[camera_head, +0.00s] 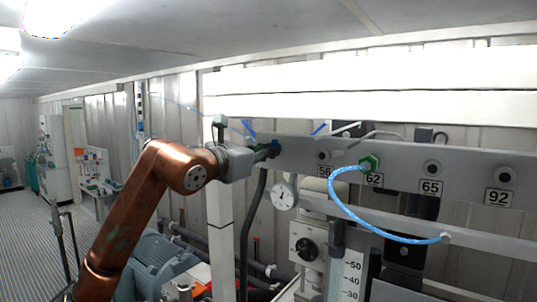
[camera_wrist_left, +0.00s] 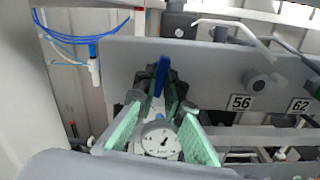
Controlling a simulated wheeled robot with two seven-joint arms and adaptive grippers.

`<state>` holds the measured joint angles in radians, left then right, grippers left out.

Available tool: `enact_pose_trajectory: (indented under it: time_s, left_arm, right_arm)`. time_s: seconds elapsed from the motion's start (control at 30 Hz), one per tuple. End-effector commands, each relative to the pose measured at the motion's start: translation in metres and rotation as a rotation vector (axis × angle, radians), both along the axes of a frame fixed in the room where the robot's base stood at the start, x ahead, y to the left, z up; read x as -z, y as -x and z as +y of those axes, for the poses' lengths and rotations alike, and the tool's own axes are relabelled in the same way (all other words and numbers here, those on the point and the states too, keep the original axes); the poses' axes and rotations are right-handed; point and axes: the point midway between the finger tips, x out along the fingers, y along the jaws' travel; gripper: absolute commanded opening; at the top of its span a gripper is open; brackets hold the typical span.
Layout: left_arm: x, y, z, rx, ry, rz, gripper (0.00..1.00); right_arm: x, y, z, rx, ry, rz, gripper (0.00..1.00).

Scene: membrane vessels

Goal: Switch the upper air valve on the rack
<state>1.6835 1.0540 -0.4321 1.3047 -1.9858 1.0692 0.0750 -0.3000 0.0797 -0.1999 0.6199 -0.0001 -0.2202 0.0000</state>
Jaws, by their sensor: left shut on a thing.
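A blue valve lever (camera_wrist_left: 161,72) stands nearly upright in the wrist view, in front of the grey panel. My left gripper (camera_wrist_left: 166,98) is shut on the lever's valve, with green-padded fingers on both sides. In the head view my left gripper (camera_head: 271,150) is at the left end of the grey panel (camera_head: 400,160); the grip itself is largely hidden there. Two small blue parts show above the panel edge, one left (camera_head: 249,129) and one right (camera_head: 320,129); I cannot tell whether either is the held lever. My right gripper is not in view.
A round gauge (camera_head: 285,194) hangs just below the gripper and shows in the wrist view (camera_wrist_left: 160,138). A blue hose (camera_head: 370,222) loops from the green fitting (camera_head: 370,163) at label 62. Blue tubing (camera_wrist_left: 68,39) hangs left of the panel. The aisle floor (camera_head: 28,240) is open at left.

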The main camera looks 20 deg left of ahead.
Motion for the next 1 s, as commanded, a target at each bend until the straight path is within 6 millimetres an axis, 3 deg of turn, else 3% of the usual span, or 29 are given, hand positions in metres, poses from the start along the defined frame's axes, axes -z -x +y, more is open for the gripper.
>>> enact_pose_trajectory:
  time_s: [0.57, 0.6, 0.8, 1.0]
  left_arm:
    - [0.0001, -0.0002, 0.0002, 0.0, 0.034, 0.013, 0.0]
    - [0.0001, -0.0002, 0.0002, 0.0, 0.033, 0.013, 0.11]
    - [0.0, -0.0001, 0.0002, 0.0, 0.032, 0.012, 0.24]
    - [-0.0002, 0.0, 0.0002, 0.0, 0.032, 0.012, 0.27]
  right_arm:
    - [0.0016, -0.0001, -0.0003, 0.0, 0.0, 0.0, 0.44]
    - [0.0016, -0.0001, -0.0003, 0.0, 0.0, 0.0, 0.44]
    - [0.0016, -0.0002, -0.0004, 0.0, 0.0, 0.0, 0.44]
    - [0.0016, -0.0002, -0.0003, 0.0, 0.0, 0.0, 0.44]
